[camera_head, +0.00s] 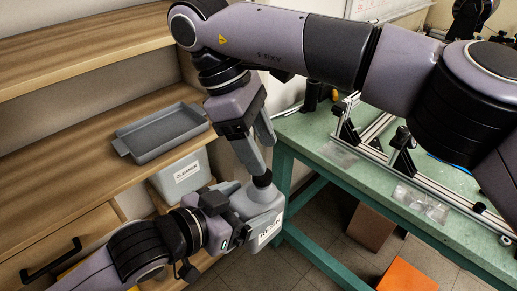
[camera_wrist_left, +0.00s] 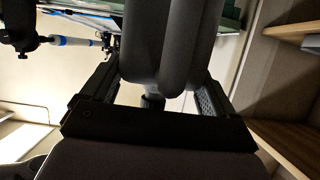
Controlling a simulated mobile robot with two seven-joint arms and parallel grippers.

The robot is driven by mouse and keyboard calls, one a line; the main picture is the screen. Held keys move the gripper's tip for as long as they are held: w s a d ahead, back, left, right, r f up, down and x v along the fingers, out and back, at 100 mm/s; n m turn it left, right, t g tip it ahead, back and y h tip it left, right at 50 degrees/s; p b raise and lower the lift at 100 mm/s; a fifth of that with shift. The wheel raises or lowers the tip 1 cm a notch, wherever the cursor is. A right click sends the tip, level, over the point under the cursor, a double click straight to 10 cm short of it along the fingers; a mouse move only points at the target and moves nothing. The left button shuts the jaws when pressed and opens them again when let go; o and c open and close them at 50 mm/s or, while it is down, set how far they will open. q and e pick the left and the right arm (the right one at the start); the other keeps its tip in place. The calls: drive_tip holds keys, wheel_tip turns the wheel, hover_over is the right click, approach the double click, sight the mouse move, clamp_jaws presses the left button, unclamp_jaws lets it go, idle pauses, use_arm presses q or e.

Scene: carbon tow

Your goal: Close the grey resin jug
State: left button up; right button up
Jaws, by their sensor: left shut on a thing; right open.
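The grey resin jug (camera_head: 262,207) is in the middle of the head view, with a white label on its front. A black cap (camera_head: 262,180) is at its top; I cannot tell whether it is seated on the neck or only resting there. My left gripper (camera_head: 228,201) is shut on the jug from its left side, and the grip hides part of the jug. My right gripper (camera_head: 260,150) points down from above, open, with its fingertips close to the cap. In the left wrist view a dark rounded form, seemingly the jug (camera_wrist_left: 170,45), fills the space between the fingers.
A wooden shelf (camera_head: 60,190) at left holds a grey tray (camera_head: 162,131). A labelled grey bin (camera_head: 182,176) stands below it. A green workbench (camera_head: 318,150) with metal rails (camera_head: 440,185) is at right. An orange box (camera_head: 405,277) is on the floor.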

drive_tip(key=n, duration=0.6)
drive_tip(key=shift+r+y, duration=0.1)
drive_tip(key=shift+y, duration=0.2)
drive_tip(key=n, duration=0.5)
drive_tip(key=shift+r+y, duration=0.1)
drive_tip(key=shift+y, duration=0.2)
drive_tip(key=n, duration=0.5)
drive_tip(key=shift+d+r, duration=0.1)
drive_tip(key=n, duration=0.5)
drive_tip(key=shift+r+y, duration=0.15)
drive_tip(key=shift+y, duration=0.25)
drive_tip(key=n, duration=0.5)
drive_tip(key=shift+r+y, duration=0.2)
drive_tip(key=shift+y, duration=0.1)
drive_tip(key=n, duration=0.6)
drive_tip(key=shift+d+r+n+t+y, duration=0.15)
drive_tip(key=shift+r+n+t+y, duration=0.15)
drive_tip(key=n, duration=0.5)
drive_tip(key=shift+r+y, duration=0.25)
drive_tip(key=shift+y, duration=0.05)
drive_tip(key=n, duration=0.6)
drive_tip(key=shift+d+r+y, duration=0.1)
drive_tip(key=shift+r+y, duration=0.25)
drive_tip(key=shift+y, duration=0.05)
